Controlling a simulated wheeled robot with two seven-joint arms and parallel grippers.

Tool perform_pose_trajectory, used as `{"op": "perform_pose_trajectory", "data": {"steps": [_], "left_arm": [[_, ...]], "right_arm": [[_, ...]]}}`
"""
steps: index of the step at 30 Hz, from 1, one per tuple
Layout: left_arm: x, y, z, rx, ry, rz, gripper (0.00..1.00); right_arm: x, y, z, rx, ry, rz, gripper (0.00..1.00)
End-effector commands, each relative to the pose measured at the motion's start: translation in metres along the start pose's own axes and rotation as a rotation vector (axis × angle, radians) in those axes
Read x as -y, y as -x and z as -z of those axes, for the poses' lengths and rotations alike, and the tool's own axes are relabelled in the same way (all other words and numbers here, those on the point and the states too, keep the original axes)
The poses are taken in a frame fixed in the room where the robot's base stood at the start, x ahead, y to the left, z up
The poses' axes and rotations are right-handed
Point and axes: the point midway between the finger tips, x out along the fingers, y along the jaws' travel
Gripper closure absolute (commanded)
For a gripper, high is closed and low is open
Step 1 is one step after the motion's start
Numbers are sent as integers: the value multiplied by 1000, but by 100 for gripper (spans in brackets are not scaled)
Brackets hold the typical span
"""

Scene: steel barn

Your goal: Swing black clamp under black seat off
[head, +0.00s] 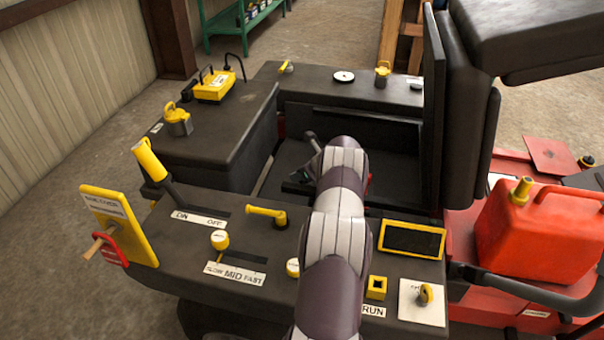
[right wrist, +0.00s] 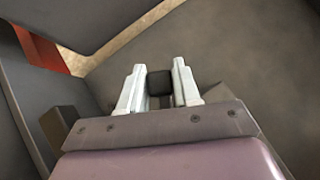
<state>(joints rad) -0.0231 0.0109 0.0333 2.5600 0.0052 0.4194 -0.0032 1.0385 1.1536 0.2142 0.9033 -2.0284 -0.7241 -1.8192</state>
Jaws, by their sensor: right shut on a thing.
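The black seat (head: 535,38) is at the upper right of the head view, a thick padded cushion beside an upright dark panel (head: 433,110). My right arm reaches forward from the bottom centre into the dark well behind the control console, and its forearm hides most of my right gripper there. In the right wrist view my right gripper (right wrist: 159,84) is shut on a small black block-like end (right wrist: 159,83), which appears to be the black clamp. The rest of the clamp cannot be made out. My left gripper is not in view.
The console (head: 190,260) in front carries yellow levers, knobs and a framed screen (head: 412,239). A dark side box (head: 215,135) bounds the well at left. A red fuel can (head: 535,235) stands at right. The well walls leave little room around the gripper.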

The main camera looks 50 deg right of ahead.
Motion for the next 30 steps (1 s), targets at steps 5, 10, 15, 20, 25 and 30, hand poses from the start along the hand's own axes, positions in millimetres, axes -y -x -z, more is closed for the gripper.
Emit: {"op": "perform_pose_trajectory", "data": {"steps": [5, 10, 15, 20, 25, 30], "left_arm": [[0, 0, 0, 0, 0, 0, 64], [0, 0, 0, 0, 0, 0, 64], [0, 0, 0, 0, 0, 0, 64], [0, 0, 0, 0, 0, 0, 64], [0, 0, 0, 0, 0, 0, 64], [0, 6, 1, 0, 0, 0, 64]], "right_arm": [[-1, 0, -3, 3, 12, -9, 100], [-1, 0, -3, 3, 13, -10, 100], [-1, 0, -3, 3, 12, -10, 61], [-1, 0, -2, 1, 11, -10, 47], [-1, 0, -1, 0, 10, -9, 47], [0, 17, -3, 1, 9, -8, 47]]}}
